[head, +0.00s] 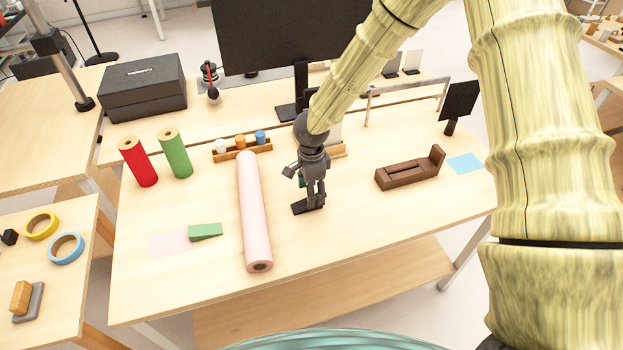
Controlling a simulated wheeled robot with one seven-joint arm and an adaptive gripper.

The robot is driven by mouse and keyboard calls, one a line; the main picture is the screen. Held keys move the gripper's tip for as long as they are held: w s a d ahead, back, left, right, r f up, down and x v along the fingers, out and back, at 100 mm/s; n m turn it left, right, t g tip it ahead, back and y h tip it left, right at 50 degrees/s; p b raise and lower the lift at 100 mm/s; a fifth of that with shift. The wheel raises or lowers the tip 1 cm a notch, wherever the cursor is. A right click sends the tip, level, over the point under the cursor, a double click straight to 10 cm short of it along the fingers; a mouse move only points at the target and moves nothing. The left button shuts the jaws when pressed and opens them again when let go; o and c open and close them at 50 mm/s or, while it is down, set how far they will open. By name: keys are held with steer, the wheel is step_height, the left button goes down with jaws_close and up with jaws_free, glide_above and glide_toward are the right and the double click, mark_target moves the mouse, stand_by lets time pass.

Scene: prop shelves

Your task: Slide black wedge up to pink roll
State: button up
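The pink roll (254,212) lies on the light wood table, its long side running from the back toward the front edge. The black wedge (303,207) lies on the table to the right of the roll, with a gap of bare wood between them. My gripper (311,193) points down right at the wedge and hides part of it. I cannot tell whether it touches the wedge or how far its fingers are apart. A small green patch shows behind the fingers.
A green wedge (205,231) and pink sheet (171,243) lie left of the roll. Red (138,162) and green (175,153) rolls stand behind. A wooden rack (242,151) sits near the roll's far end. A brown wooden block (410,170) lies at right.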

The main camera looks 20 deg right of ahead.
mark_target(285, 209)
steer(key=shift+f+p, duration=0.35)
steer(key=shift+f, duration=1.6)
steer(key=shift+c, duration=0.4)
steer(key=c, duration=1)
steer(key=o, duration=0.4)
steer(key=c, duration=0.3)
steer(key=shift+a, duration=0.15)
steer(key=shift+w+a+p, duration=0.1)
steer(key=shift+w+a, duration=0.1)
steer(key=shift+a, duration=1.05)
steer(key=shift+w+a+p, duration=0.15)
steer(key=shift+a, duration=1.1)
steer(key=shift+w+a+p, duration=0.1)
steer(key=shift+w+a, duration=0.1)
steer(key=shift+a, duration=1.05)
